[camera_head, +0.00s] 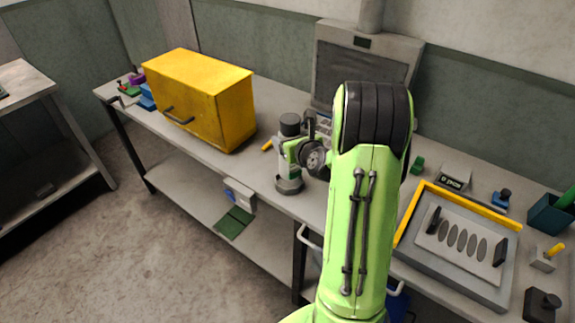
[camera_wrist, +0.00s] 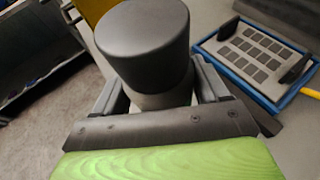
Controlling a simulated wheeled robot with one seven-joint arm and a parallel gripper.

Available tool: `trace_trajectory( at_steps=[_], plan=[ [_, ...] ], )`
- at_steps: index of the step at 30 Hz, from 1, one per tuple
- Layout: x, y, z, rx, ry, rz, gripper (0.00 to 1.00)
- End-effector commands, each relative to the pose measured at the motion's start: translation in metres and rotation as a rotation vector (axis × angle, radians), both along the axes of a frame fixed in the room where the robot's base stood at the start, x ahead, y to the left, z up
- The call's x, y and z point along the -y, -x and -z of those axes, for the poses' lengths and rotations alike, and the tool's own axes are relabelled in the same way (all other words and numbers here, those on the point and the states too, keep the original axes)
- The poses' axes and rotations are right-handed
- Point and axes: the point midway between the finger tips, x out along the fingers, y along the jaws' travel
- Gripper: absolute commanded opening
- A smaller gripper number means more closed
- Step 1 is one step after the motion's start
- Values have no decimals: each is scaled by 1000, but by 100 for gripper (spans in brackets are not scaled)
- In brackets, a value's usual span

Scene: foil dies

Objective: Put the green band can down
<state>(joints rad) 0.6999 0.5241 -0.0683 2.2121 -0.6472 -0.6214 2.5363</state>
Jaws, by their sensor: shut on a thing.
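The green band can shows a dark grey cap (camera_head: 290,121) in the head view, just right of the yellow cabinet. In the wrist view the can (camera_wrist: 150,50) stands between the fingers, dark on top with a lighter grey body below. My gripper (camera_wrist: 162,98) is shut on it, with a finger on each side. Its green band cannot be made out in the wrist view, and its lower part is hidden by my gripper. I cannot tell whether its base touches the bench.
A yellow cabinet (camera_head: 205,95) stands to the left on the bench. A blue-rimmed tray (camera_wrist: 210,49) with a dark grid lies beyond the can on the right. A yellow-edged tray (camera_head: 428,262) lies right of my arm. The bench's front edge is close.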

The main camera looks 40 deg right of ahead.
Motion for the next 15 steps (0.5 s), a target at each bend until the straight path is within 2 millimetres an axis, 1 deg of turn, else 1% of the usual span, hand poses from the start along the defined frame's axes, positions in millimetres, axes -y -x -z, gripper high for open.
trace_trajectory(
  at_steps=[1, 5, 9, 10, 15],
  plan=[
    [0, -1, 12, 3, -3, 0, 0],
    [0, -1, 27, 3, -1, -1, 0],
    [0, -1, 52, 2, 0, 0, 0],
    [0, -1, 56, 2, 0, 0, 0],
    [0, -1, 55, 5, 1, 0, 0]
  ],
)
